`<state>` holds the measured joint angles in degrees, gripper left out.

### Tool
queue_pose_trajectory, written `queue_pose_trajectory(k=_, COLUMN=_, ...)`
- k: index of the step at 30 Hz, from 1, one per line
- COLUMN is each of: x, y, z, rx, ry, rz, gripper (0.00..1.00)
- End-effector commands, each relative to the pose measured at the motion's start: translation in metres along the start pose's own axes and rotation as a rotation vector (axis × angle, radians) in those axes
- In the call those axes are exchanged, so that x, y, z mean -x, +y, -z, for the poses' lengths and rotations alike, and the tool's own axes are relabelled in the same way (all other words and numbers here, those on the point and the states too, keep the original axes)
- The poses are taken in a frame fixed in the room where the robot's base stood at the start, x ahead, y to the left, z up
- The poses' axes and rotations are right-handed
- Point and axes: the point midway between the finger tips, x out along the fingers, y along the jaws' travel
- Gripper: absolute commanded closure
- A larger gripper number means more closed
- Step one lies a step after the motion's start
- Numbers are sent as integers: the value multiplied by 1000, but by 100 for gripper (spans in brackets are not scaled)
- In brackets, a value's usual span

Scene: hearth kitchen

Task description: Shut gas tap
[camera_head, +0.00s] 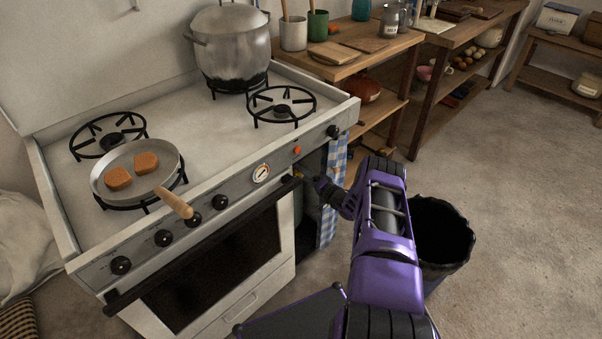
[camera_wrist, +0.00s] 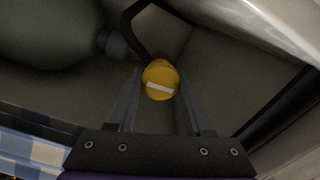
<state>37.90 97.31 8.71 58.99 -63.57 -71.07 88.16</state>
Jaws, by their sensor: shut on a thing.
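The gas tap is a round yellow knob (camera_wrist: 160,84) with a white bar across its face, seen in the middle of the wrist view. The bar lies nearly level there, slightly tilted. My gripper (camera_wrist: 159,100) has one finger on each side of the knob and is shut on it. In the head view my gripper (camera_head: 312,180) reaches into the open space at the stove's right end, below the front panel. A bit of yellow tap (camera_head: 298,176) shows by its tip; the rest is hidden.
A grey-green gas bottle (camera_wrist: 45,35) and a dark hose (camera_wrist: 135,28) are close to the tap. A blue checked curtain (camera_head: 330,200) hangs beside the opening. A pan (camera_head: 136,168) sits on the stove. A dark bin (camera_head: 441,235) stands right of my arm.

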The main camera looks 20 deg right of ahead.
Motion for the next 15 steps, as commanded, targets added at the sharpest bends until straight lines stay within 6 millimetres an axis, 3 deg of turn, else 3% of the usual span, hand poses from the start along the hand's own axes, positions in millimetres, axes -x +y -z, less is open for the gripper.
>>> queue_pose_trajectory(k=15, x=1, y=1, z=-1, rx=-81, ry=-1, rz=-1, gripper=100)
